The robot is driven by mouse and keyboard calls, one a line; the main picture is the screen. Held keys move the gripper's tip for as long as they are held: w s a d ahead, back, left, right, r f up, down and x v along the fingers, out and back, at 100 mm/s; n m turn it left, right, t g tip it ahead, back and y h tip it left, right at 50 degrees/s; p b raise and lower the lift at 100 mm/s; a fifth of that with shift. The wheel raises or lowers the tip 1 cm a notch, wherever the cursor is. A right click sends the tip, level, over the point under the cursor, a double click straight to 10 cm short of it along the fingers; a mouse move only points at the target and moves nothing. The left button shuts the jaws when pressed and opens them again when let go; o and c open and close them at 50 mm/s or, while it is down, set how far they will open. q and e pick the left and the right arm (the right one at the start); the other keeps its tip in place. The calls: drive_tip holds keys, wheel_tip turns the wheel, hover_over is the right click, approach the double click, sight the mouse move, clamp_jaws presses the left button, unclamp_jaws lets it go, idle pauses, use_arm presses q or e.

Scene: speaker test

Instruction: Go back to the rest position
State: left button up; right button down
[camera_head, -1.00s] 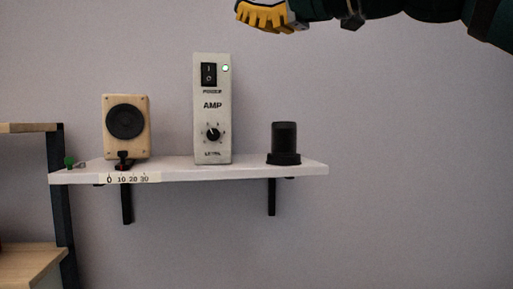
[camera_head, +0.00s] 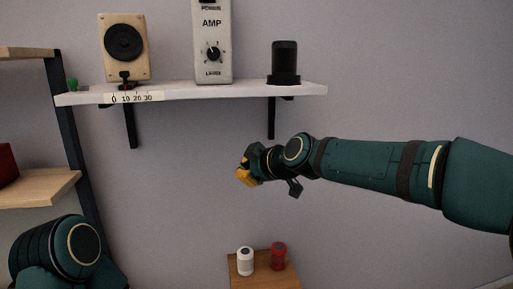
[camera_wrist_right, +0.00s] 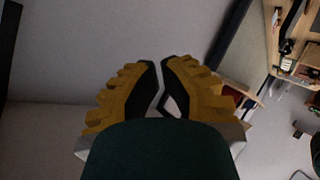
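My right gripper (camera_head: 243,173) has yellow fingers and hangs in front of the wall, below the shelf, at the end of my green right arm. In the right wrist view my right gripper (camera_wrist_right: 162,63) has its two fingertips close together, with nothing seen between them. My left gripper is out of view; only part of my left arm shows at the lower left of the head view. A wooden speaker (camera_head: 125,45), a white amp (camera_head: 213,50) with a level knob, and a black cylinder (camera_head: 285,62) stand on the white shelf (camera_head: 190,92).
A small wooden table (camera_head: 262,281) below carries a white can (camera_head: 245,261) and a red can (camera_head: 278,256). A wooden rack (camera_head: 40,187) with dark posts stands at the left. The wall right of the shelf is clear.

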drive_tip(key=s+d+f+m+g+h, duration=0.1)
drive_tip(key=s+d+f+m, duration=0.15)
drive_tip(key=f, duration=0.85)
drive_tip(key=s+d+f+m+g+h, duration=0.15)
drive_tip(key=f+m, duration=0.25)
drive_tip(key=f, duration=0.8)
drive_tip(key=s+d+f+m+g+h, duration=0.1)
drive_tip(key=s+d+f+m, duration=0.2)
drive_tip(key=f, duration=0.8)
drive_tip(key=s+d+f+m+g+b, duration=0.1)
drive_tip(key=s+f+m, duration=0.3)
drive_tip(key=s+f, duration=0.5)
drive_tip(key=s+d+f+m+g, duration=0.3)
drive_tip(key=s+f, duration=0.5)
drive_tip(key=s, duration=0.4)
drive_tip(key=shift+d+f+m+h+b, duration=0.35)
drive_tip(key=shift+d+f+m+h, duration=0.1)
drive_tip(key=shift+d, duration=0.35)
